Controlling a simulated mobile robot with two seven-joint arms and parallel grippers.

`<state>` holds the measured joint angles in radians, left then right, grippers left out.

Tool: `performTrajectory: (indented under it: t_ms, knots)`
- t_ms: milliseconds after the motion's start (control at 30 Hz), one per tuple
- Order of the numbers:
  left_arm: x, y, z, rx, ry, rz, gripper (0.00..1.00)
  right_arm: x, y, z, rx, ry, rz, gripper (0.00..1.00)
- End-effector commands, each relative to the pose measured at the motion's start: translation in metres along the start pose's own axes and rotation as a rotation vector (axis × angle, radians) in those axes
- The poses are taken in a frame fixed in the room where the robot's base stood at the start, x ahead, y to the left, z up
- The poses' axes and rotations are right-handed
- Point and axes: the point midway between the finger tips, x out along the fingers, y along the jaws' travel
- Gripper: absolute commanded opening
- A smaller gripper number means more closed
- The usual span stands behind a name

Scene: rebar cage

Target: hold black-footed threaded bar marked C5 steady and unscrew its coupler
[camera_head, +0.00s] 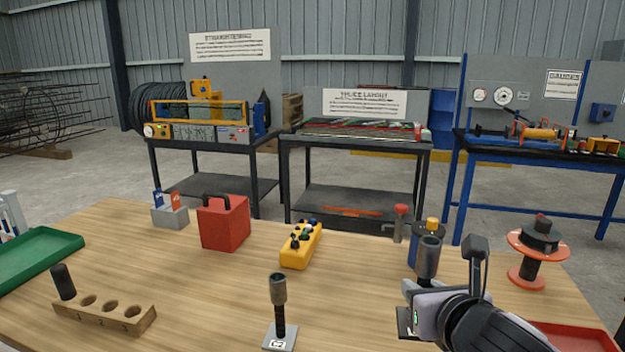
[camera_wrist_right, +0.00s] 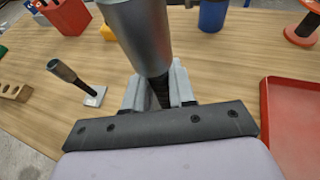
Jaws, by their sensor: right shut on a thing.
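My right gripper (camera_head: 424,296) is shut on a threaded bar that stands upright at the right of the wooden table. The bar's grey coupler (camera_head: 429,258) rises above the fingers. A dark foot plate (camera_head: 404,322) with a pale label shows partly beside the gripper; its mark is unreadable. In the right wrist view, the dark threaded bar (camera_wrist_right: 160,92) is between the two fingers (camera_wrist_right: 156,94), below the large coupler (camera_wrist_right: 138,35). Another threaded bar (camera_head: 281,320) with a coupler (camera_head: 278,288) stands on a light grey foot (camera_head: 279,338). My left gripper is out of view.
A wooden block with holes (camera_head: 105,314) holds one black piece at left. A red tray (camera_wrist_right: 292,125) lies right of my gripper.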

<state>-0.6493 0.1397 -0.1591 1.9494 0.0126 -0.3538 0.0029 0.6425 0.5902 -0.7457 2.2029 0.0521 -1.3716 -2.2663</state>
Motion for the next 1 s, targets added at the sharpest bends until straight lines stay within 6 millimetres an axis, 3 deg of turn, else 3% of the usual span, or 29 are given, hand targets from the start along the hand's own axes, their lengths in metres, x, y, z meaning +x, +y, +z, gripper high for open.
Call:
performTrajectory:
  t_ms: [533,733,1000]
  knots:
    - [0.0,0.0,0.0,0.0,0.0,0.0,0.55,-0.029,-0.026,-0.093,0.022,-0.002,-0.051,0.0]
    - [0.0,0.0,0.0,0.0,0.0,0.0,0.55,-0.041,-0.034,-0.113,0.028,-0.005,-0.066,0.0]
    - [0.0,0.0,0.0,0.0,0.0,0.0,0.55,-0.048,-0.038,-0.121,0.03,-0.009,-0.072,0.0]
